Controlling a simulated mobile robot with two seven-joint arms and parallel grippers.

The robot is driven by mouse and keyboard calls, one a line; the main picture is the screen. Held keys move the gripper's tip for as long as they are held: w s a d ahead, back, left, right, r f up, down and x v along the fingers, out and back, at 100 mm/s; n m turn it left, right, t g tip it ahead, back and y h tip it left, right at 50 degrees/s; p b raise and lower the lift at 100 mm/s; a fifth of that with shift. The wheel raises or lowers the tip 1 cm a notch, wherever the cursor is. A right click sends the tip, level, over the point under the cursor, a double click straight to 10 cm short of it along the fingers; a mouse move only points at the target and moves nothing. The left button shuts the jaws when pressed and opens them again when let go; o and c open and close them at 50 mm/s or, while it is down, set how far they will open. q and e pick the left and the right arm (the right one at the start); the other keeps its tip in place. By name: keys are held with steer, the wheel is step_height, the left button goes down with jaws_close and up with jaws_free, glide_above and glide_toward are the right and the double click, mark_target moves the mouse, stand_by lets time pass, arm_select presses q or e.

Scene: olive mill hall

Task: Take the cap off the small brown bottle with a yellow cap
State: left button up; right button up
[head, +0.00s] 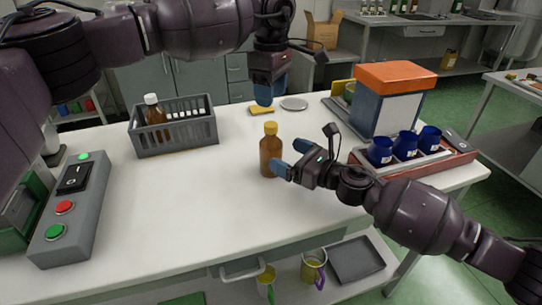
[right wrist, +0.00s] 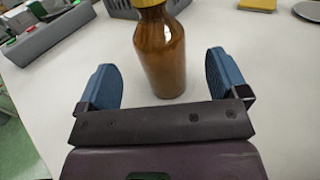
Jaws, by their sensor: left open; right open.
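The small brown bottle (head: 270,158) stands upright on the white table with its yellow cap (head: 271,128) on top. In the right wrist view the bottle (right wrist: 162,55) stands in front of and partly between the open fingers, with a gap on each side; the cap is mostly cut off by the top edge. My right gripper (head: 281,168) is open, low at the bottle's right side. It also shows in the right wrist view (right wrist: 165,85). My left gripper (head: 265,92) is open and empty, pointing down above and slightly behind the cap, apart from it.
A grey crate (head: 175,144) holding a white-capped brown bottle (head: 155,118) stands back left. A control box (head: 70,210) lies at the left. A red tray (head: 440,164) with blue cups stands right, by an orange-topped box (head: 395,78). The front table middle is clear.

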mark_target(270, 124)
steer(key=shift+x, duration=2.85)
steer(key=shift+c, duration=0.2)
steer(key=c, duration=1.4)
arm_select(q)
steer(key=shift+f, duration=0.15)
arm_select(e)
jaws_close()
arm_select(q)
steer(key=shift+d+f, duration=0.1)
steer(key=shift+f, duration=0.05)
steer(key=shift+m, duration=1)
steer(key=m, duration=0.4)
steer(key=shift+r, duration=0.25)
steer(key=m, duration=0.2)
steer(key=shift+m, duration=0.4)
steer(key=shift+f, duration=3.95)
